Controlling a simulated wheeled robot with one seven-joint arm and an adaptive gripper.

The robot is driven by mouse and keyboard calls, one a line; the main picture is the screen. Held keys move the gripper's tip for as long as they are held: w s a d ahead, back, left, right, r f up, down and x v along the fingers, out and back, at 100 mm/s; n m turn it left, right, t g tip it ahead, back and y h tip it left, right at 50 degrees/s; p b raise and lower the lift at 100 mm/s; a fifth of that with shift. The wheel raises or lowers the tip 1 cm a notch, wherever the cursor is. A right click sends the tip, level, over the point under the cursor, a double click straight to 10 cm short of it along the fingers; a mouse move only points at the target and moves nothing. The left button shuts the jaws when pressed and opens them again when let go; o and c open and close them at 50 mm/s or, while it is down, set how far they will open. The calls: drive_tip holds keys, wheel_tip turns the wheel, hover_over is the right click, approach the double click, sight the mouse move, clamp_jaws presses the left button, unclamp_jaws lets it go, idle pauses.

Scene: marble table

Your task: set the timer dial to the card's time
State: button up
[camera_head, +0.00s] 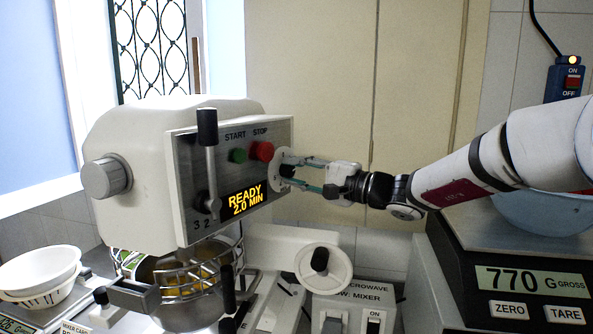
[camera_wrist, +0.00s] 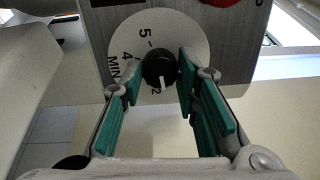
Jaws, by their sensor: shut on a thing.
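The timer dial is a black knob (camera_wrist: 158,62) on a white round scale (camera_wrist: 187,30) in the wrist view. Its white pointer faces down in the picture, beside the figure 2; 4, 5 and MIN also show. My gripper (camera_head: 284,168) is shut on the knob, a green-padded finger on each side. In the head view the fingers partly hide the scale at the right of the mixer's front panel. The mixer display (camera_head: 243,201) reads READY 2.0 MIN. A card (camera_head: 76,328) marked MIXER CARD is cut off at the lower left; its time cannot be read.
Green START (camera_head: 238,155) and red STOP (camera_head: 263,151) buttons sit just left of my gripper. A speed lever (camera_head: 209,150) sticks out farther left. A mixing bowl (camera_head: 185,300) is below the head. A scale (camera_head: 520,285) reading 770 G stands right, under my arm.

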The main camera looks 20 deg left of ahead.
drive_tip(key=shift+f+m+p, duration=0.1)
drive_tip(key=shift+m+p, duration=0.45)
drive_tip(key=shift+m, duration=1.15)
drive_tip(key=o, duration=1.2)
drive_tip(key=shift+c, duration=0.2)
drive_tip(key=v, duration=1.2)
drive_tip(key=shift+s, duration=0.15)
